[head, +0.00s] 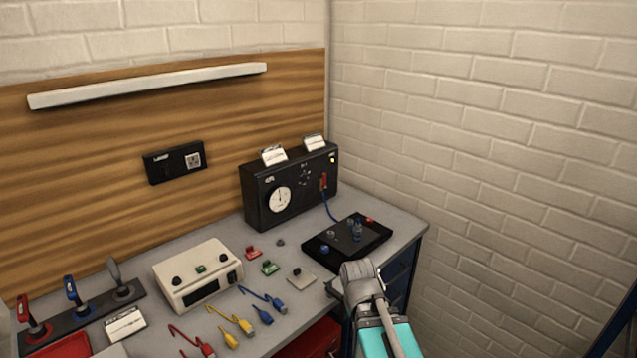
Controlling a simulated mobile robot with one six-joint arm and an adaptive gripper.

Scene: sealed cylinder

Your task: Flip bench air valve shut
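A black box with a round white gauge (279,199) stands at the back right of the bench. A small red lever or fitting (323,182) sits on its front right, pointing roughly upright, with a blue hose (329,208) running down from it to a flat black panel (318,249). This red part may be the air valve; I cannot tell surely. My arm, grey and teal, rises at the bottom, right of centre, in front of the bench edge. My gripper cannot be made out.
The flat panel carries a blue fitting (357,231). A cream instrument (198,275), coloured cables and small blocks lie mid-bench. Red, blue and grey handles (114,272) stand on a dark strip at left. A brick wall (480,140) closes the right side.

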